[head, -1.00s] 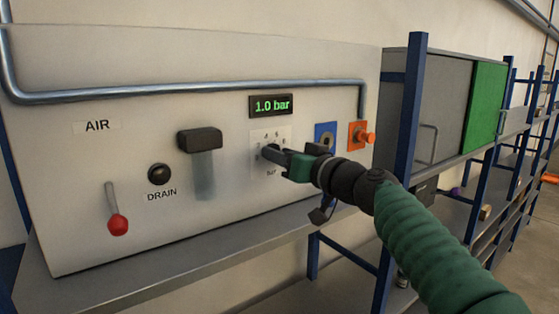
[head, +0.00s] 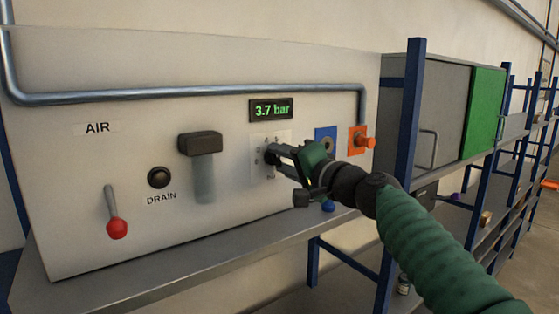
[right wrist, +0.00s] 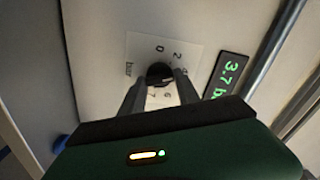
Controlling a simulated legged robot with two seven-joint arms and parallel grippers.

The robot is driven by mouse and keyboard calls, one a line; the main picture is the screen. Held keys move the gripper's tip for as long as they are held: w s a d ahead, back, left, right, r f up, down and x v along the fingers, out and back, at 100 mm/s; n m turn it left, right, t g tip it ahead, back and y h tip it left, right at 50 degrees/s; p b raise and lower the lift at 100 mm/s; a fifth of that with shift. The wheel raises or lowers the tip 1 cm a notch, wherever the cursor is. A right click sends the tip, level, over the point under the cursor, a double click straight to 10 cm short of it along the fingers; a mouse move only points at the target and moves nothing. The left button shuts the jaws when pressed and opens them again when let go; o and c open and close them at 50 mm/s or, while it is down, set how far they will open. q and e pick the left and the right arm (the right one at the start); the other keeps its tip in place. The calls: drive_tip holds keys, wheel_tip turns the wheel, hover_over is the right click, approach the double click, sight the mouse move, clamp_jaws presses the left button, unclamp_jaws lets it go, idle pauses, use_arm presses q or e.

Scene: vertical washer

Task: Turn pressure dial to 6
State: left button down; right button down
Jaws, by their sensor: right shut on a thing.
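The pressure dial is a dark round knob (right wrist: 159,73) on a white scale plate (head: 258,172) on the panel. My right gripper (head: 274,154) is shut on the knob, with one finger on each side of it. In the right wrist view my right gripper (right wrist: 160,88) covers part of the scale, and the marks 0 and 2 show above the knob. The green display (head: 271,110) above the dial reads 3.7 bar. In the head view the gripper hides most of the knob and numbers. My left gripper is not in view.
A red-tipped lever (head: 115,222), a black drain button (head: 159,177) and a dark-topped filter (head: 201,146) are on the panel to the left. A blue plate (head: 325,137) and an orange knob (head: 364,141) are to the right. A metal pipe runs above.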

drive_tip(key=m, duration=0.3)
drive_tip(key=shift+w+d+f+m, duration=0.1)
drive_tip(key=shift+f+m, duration=0.15)
drive_tip(key=shift+m, duration=0.15)
drive_tip(key=m+p, duration=0.1)
drive_tip(key=m, duration=0.3)
drive_tip(key=shift+f+m, duration=0.15)
drive_tip(key=shift+m, duration=0.15)
drive_tip(key=m+p, duration=0.1)
drive_tip(key=m, duration=0.4)
drive_tip(key=shift+f, duration=0.15)
drive_tip(key=shift+f+m+p, duration=0.1)
drive_tip(key=shift+m+p, duration=0.45)
drive_tip(key=shift+m, duration=1.05)
drive_tip(key=c, duration=1.3)
unclamp_jaws()
drive_tip(key=o, duration=0.4)
drive_tip(key=shift+s, duration=0.2)
drive_tip(key=shift+d+r, duration=0.1)
drive_tip(key=shift+r, duration=0.15)
